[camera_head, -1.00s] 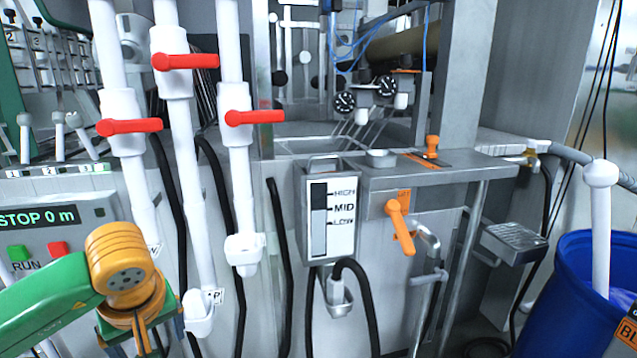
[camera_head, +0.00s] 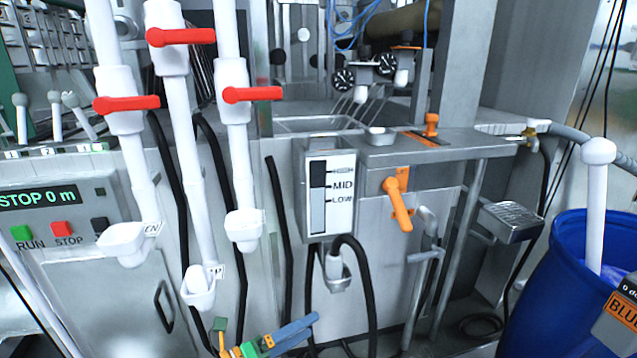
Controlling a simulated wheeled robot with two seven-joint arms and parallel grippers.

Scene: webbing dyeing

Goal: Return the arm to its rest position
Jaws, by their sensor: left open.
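My left gripper (camera_head: 264,338) shows at the bottom edge, left of centre, with green, yellow and blue parts. Its fingers are apart and nothing shows between them. Most of it and its arm lie below the picture. It is low in front of the machine, below the white pipe ends and the hanging black hoses. My right gripper is not in view.
Three white pipes carry red handles (camera_head: 181,37). A level gauge (camera_head: 331,195) and an orange lever (camera_head: 398,205) are on the machine front. A control panel (camera_head: 60,215) reads STOP 0 m. A blue barrel (camera_head: 560,270) stands at right.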

